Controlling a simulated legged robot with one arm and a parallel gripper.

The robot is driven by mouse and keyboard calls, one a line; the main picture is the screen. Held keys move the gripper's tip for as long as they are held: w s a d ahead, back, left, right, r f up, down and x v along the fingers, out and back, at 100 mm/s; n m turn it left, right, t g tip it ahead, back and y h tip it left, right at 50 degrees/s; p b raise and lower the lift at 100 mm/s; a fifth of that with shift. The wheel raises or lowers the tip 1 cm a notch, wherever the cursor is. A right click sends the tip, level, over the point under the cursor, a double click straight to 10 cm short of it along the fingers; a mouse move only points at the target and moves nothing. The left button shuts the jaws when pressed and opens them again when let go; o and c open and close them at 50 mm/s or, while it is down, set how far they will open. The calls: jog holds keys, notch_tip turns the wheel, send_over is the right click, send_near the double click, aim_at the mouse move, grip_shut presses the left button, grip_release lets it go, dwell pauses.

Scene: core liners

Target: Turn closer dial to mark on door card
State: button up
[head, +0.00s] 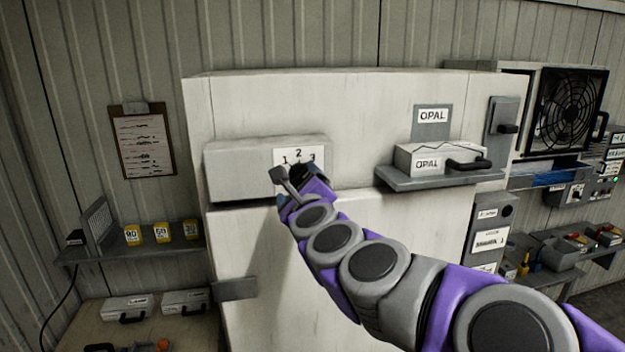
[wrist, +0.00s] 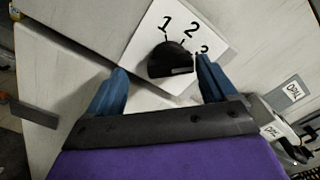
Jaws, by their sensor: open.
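The closer dial is a black half-round knob (wrist: 170,60) on a white plate (wrist: 205,27) marked 1, 2 and 3. In the wrist view a light line on the knob lies toward the 3 side. In the head view the plate (head: 298,154) sits on a grey box, and my arm hides most of the knob. My gripper (wrist: 162,80) is open, with one blue finger on each side of the knob and a visible gap on the left. Contact on the right cannot be told. A clipboard with a marked sheet (head: 142,143) hangs on the wall at left; its writing is unreadable.
The grey closer box (head: 240,170) is mounted on a large white panel (head: 330,100). An OPAL case (head: 430,160) rests on a shelf to the right. A shelf with yellow blocks (head: 162,232) is at left. A fan (head: 570,110) stands at the far right.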

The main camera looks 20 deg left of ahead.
jog(key=w+d, duration=0.2)
jog(key=shift+w+d+r, duration=0.1)
jog(key=shift+d, duration=0.2)
jog(key=shift+o, duration=0.6)
jog(key=shift+d+r, duration=0.1)
jog(key=shift+d, duration=0.05)
jog(key=shift+s+a, duration=0.2)
jog(key=shift+c, duration=0.8)
jog(key=a, duration=0.3)
jog(key=shift+s+a, duration=0.15)
jog(key=shift+a, duration=0.2)
jog(key=c, duration=0.5)
jog(key=shift+f, duration=0.25)
jog(key=shift+c, duration=0.5)
jog(key=shift+w+d, duration=0.2)
jog(key=shift+d, duration=0.6)
jog(key=c, duration=0.4)
